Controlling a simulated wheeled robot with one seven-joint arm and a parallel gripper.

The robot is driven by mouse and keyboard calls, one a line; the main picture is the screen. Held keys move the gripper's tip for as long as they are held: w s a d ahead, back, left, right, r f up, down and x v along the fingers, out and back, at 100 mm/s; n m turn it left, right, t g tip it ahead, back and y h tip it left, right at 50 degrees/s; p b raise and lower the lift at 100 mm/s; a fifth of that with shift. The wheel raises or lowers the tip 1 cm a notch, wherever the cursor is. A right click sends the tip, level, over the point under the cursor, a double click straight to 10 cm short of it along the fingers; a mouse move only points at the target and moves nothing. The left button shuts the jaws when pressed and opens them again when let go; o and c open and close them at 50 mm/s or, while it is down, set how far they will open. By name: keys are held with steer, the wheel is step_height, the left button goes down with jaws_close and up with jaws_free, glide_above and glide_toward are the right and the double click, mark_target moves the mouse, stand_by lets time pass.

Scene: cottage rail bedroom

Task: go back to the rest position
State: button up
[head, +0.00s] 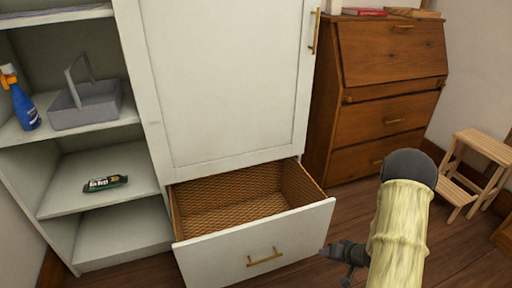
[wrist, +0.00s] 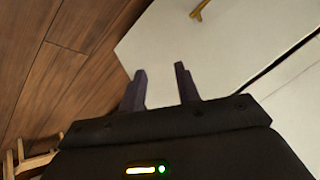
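My gripper (head: 341,251) is low at the right of the open drawer's front, above the wood floor. In the wrist view, its two dark fingers (wrist: 161,88) stand apart with nothing between them. The white drawer front (wrist: 170,45) lies beyond them. My arm's pale yellow link rises in front of the floor in the head view. The white cabinet drawer (head: 215,250) is pulled out, and its woven inside looks empty.
White shelves (head: 95,168) at the left hold a blue spray bottle (head: 23,98), a grey caddy (head: 90,104) and a dark green packet (head: 105,183). A wooden bureau (head: 385,85) stands behind. A step stool (head: 474,168) stands right. Floor between is clear.

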step_height(320, 180, up, 15)
steer(key=s+a+g+h, duration=0.1)
steer(key=s+a+h, duration=0.15)
steer(key=h, duration=0.25)
steer(key=s+a+r+n+g+p, duration=0.25)
steer(key=s+a+r, duration=0.45)
steer(key=s+r, duration=0.45)
steer(key=w+d+r+p+v, duration=0.1)
steer(key=w+p+v, duration=0.2)
steer(key=p+v, duration=1.4)
steer(key=w+r+p+v, duration=0.1)
steer(key=w+p+v, duration=0.3)
steer(key=p+v, duration=1.4)
steer(key=shift+w+d+r+m+y+p, duration=0.15)
steer(key=shift+d+r+m+y+p, duration=0.25)
steer(key=shift+p, duration=0.7)
steer(key=shift+a+f+g, duration=0.1)
steer(key=shift+f+g, duration=0.05)
steer(key=shift+g, duration=0.1)
